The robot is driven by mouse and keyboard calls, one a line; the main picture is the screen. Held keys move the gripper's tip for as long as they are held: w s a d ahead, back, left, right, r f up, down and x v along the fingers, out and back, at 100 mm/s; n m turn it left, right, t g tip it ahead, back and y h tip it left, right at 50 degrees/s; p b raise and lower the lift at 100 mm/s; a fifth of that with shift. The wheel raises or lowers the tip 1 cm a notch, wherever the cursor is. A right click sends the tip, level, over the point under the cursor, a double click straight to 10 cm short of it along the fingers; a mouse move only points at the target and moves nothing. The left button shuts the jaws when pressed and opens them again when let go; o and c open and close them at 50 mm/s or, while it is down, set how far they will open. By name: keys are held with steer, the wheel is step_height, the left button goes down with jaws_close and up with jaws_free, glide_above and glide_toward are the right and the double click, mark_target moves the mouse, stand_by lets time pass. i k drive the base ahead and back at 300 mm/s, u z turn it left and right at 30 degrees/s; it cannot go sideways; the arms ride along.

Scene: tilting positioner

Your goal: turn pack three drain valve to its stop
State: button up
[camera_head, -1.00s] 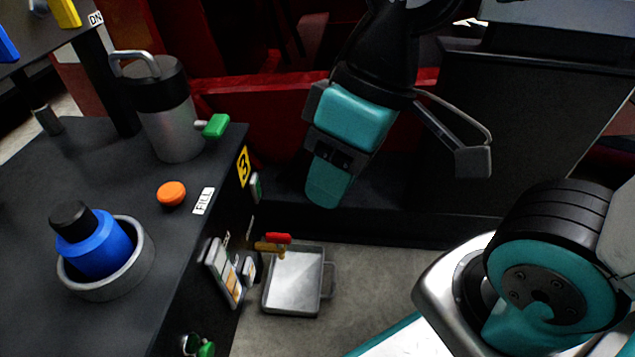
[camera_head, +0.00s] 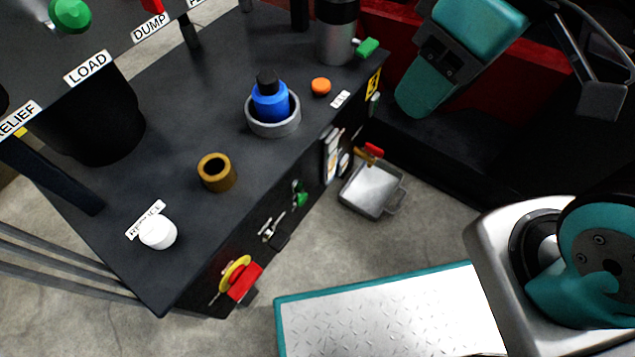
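The pack three drain valve (camera_head: 368,153) has a brass body and a red handle. It sticks out low from the front of the dark bench, below the yellow 3 sign (camera_head: 373,84), just above a metal tray (camera_head: 368,190). Its exact handle angle is too small to tell. My gripper (camera_head: 508,100) is at the upper right, teal and black, with a grey finger on a thin linkage spread out to the right. It looks open and empty, up and to the right of the valve, apart from it.
The bench top (camera_head: 215,115) bears a blue bottle in a grey ring (camera_head: 283,127), an orange knob (camera_head: 321,87), a brass ring (camera_head: 217,174) and a white knob (camera_head: 158,233). A red handle with a yellow ring (camera_head: 240,279) juts from the bench front. Floor around the tray is clear.

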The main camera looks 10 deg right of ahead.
mark_target(374, 151)
steer(key=u, duration=0.2)
steer(key=k, duration=1.15)
steer(key=z, duration=0.55)
